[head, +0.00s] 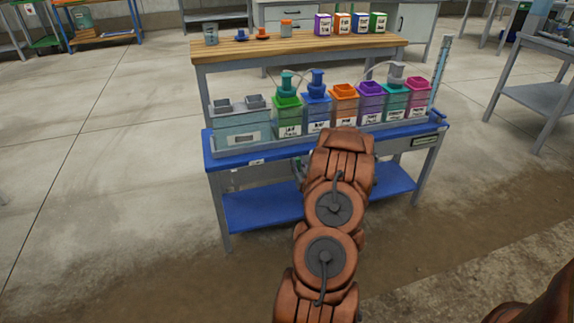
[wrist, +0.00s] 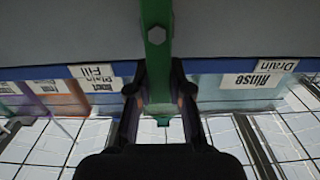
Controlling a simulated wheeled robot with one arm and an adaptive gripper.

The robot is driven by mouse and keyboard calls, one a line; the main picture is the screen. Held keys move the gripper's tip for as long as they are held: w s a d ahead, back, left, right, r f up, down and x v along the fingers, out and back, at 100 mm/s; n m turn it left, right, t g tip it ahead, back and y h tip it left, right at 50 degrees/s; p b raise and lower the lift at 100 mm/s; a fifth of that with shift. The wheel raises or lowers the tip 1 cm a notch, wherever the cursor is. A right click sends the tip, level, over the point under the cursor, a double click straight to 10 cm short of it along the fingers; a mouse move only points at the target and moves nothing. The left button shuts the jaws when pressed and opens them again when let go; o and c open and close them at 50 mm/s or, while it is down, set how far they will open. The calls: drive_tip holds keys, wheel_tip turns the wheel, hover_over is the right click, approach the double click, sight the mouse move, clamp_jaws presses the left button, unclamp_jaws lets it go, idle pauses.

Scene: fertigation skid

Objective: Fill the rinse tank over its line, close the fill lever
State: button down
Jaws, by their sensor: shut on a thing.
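My gripper (wrist: 159,80) is shut on a green lever (wrist: 157,45) in the wrist view, one finger on each side. I take it to be the fill lever, as a label with the word Fill (wrist: 97,73) is beside it. A translucent tank labelled Rinse (wrist: 252,80) is to the right in that upside-down view. In the head view, a wide clear tank (head: 228,126) at the left end of the bench appears to be this rinse tank. Its water level and line are too small to tell. My arm hides the gripper and lever in the head view.
A blue bench (head: 237,157) carries several coloured containers, such as an orange one (head: 344,105), right of the clear tank. A Drain label (wrist: 277,66) is near the Rinse label. A wooden table (head: 345,43) stands behind. Floor left of the bench is clear.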

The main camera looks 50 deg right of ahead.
idle(0.4)
drive_tip(key=c, duration=1)
unclamp_jaws()
drive_tip(key=shift+c, duration=0.2)
drive_tip(key=shift+s, duration=0.1)
drive_tip(key=v, duration=1.2)
